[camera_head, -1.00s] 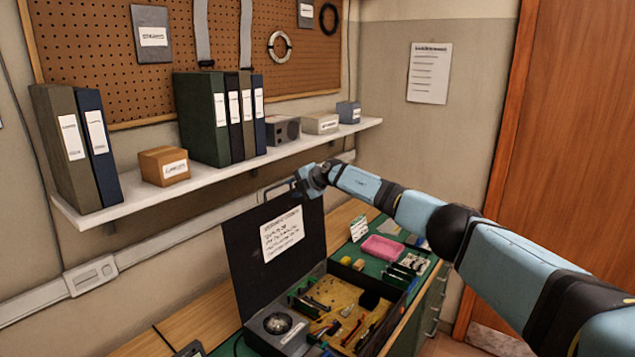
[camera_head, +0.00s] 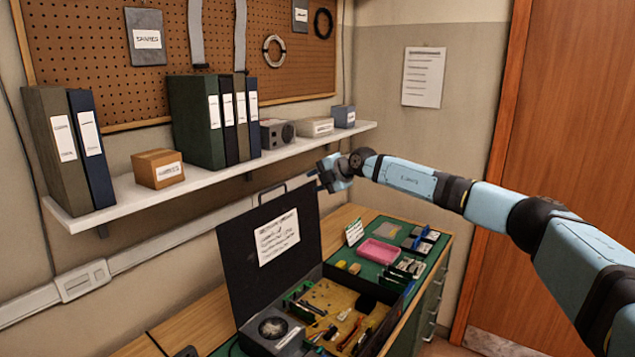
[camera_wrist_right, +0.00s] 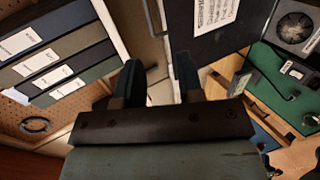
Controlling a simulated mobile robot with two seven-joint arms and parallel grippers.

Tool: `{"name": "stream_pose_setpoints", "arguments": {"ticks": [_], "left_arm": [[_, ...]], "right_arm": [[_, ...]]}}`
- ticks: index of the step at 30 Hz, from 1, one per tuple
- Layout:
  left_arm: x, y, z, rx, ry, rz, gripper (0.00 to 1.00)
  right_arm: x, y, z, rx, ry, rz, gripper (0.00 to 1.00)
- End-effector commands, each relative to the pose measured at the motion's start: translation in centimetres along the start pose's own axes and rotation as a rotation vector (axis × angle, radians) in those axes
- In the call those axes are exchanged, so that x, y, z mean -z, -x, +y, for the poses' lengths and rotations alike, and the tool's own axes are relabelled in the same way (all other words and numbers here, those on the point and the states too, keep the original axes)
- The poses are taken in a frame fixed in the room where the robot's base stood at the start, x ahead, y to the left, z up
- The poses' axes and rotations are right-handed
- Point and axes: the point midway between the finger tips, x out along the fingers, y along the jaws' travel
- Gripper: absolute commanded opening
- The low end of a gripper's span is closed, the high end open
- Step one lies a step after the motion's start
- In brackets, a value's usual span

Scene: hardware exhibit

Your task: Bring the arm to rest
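My right arm (camera_head: 490,200) reaches in from the right in the head view. Its gripper (camera_head: 325,178) is above the workbench, near the upper edge of the open black case lid (camera_head: 268,245) and just below the shelf's right part. In the right wrist view the two fingers of the gripper (camera_wrist_right: 160,85) stand apart with a gap between them and nothing held. The dark case lid also shows in that view, right beyond the fingers (camera_wrist_right: 215,30). My left gripper is in neither view.
A white shelf (camera_head: 215,178) with binders, a cardboard box (camera_head: 158,168) and small boxes runs along the wall. The open case (camera_head: 300,330) holds tools. A pink tray (camera_head: 378,252) lies on the green mat. A wooden door (camera_head: 570,130) stands at the right.

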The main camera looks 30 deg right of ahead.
Motion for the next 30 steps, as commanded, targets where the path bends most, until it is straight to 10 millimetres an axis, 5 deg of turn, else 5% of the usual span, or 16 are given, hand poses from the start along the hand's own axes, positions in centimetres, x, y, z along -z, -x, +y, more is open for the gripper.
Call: {"name": "stream_pose_setpoints", "arguments": {"ticks": [10, 14, 17, 22, 30], "left_arm": [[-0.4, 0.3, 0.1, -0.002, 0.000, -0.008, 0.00], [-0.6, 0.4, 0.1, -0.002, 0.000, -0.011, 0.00], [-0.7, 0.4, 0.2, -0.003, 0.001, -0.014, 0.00], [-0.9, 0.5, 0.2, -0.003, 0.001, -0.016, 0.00], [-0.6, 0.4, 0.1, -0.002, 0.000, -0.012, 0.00]], "right_arm": [[0.1, -0.1, 0.0, 0.000, 0.000, 0.001, 0.35], [2.0, -1.4, -1.2, -0.005, -0.006, 0.042, 0.35], [6.0, -3.9, -3.5, -0.023, -0.024, 0.124, 0.35], [16.4, -8.3, -9.7, -0.090, -0.117, 0.318, 0.35], [31.2, -10.1, -19.4, -0.224, -0.409, 0.515, 0.35]]}}
